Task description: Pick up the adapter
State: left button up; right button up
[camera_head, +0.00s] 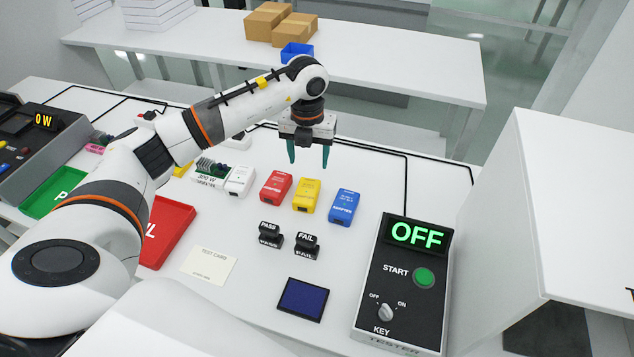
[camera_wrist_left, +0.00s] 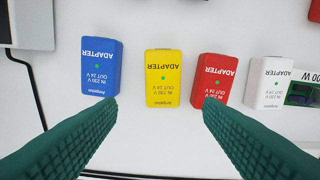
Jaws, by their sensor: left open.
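Several adapters stand in a row on the white table: a white one (camera_head: 240,181), a red one (camera_head: 276,186), a yellow one (camera_head: 307,195) and a blue one (camera_head: 344,207). In the left wrist view the blue (camera_wrist_left: 101,66), yellow (camera_wrist_left: 163,78), red (camera_wrist_left: 212,80) and white (camera_wrist_left: 267,82) adapters show with their labels upside down. My left gripper (camera_head: 308,163) is open and empty, above and behind the row. In the wrist view its green fingers spread either side of the yellow adapter, tips overlapping the blue and red ones' lower edges. My right gripper is not in view.
A tester box (camera_head: 396,285) reading OFF stands at front right. PASS (camera_head: 270,236) and FAIL (camera_head: 306,246) stamps, a test card (camera_head: 208,264) and a dark blue pad (camera_head: 303,299) lie in front. A red tray (camera_head: 165,232) and green tray (camera_head: 48,194) are left.

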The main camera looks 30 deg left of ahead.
pick_arm(q)
jog(key=p, duration=0.1)
send_over(307, 190)
notch_tip(307, 190, down, 5)
jog(key=shift+f, duration=0.4)
jog(key=shift+w+f+p, duration=0.1)
jog(key=shift+f+p, duration=0.3)
jog(key=shift+f, duration=0.3)
jog(key=f, duration=0.2)
jog(key=f+p, duration=0.1)
jog(key=shift+s+f, duration=0.25)
jog(key=shift+f, duration=0.4)
jog(key=shift+w, duration=0.1)
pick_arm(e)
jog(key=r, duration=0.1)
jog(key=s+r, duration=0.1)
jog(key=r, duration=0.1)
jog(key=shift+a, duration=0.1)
pick_arm(q)
jog(key=shift+c, duration=0.2)
jog(key=c, duration=0.9)
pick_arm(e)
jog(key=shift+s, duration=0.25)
